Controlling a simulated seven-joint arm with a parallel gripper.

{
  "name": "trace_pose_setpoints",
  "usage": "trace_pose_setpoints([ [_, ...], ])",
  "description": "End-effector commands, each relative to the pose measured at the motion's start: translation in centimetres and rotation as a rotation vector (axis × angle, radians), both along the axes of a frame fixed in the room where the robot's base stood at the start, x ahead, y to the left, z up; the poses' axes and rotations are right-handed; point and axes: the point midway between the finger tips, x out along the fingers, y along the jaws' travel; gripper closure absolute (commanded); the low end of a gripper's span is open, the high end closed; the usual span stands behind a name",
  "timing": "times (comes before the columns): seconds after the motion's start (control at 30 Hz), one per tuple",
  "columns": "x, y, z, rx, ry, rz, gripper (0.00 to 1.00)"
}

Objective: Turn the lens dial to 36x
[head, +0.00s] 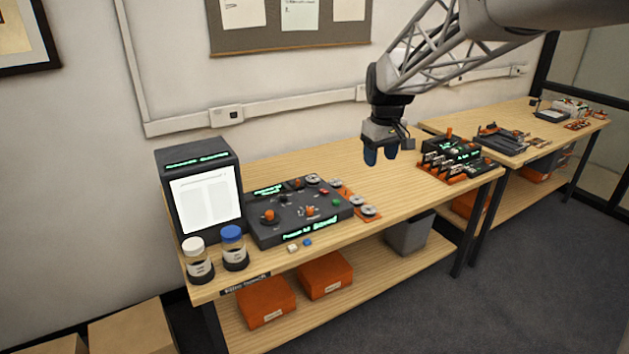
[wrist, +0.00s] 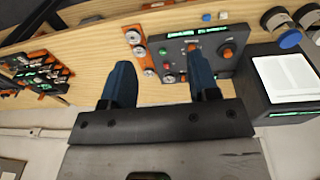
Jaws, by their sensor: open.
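A dark control panel (head: 284,225) lies on the wooden table in the head view, with several orange, red, green and black knobs and buttons and lit green displays. An orange knob (head: 269,216) sits at its left, and another orange knob (head: 309,211) near its middle; I cannot tell which is the lens dial, since the labels are too small to read. My gripper (head: 380,156) hangs above the table, right of and apart from the panel. It is open and empty. In the wrist view the panel (wrist: 178,60) shows beyond the blue fingers (wrist: 162,85), one finger partly covering it.
A black reader with a bright screen (head: 205,200) stands left of the panel. Two jars, one white-capped (head: 199,262) and one blue-capped (head: 234,248), stand in front of it. Small parts (head: 360,205) lie right of the panel. A device rack (head: 455,160) is at the table's right end.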

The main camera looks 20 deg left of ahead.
Motion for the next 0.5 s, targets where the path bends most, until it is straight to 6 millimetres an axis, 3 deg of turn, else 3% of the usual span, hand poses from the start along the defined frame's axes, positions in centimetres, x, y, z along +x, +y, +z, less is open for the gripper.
trace_pose_setpoints([
  [0.5,8.9,10.6,-5.3,-0.021,0.03,0.212,0.45],
])
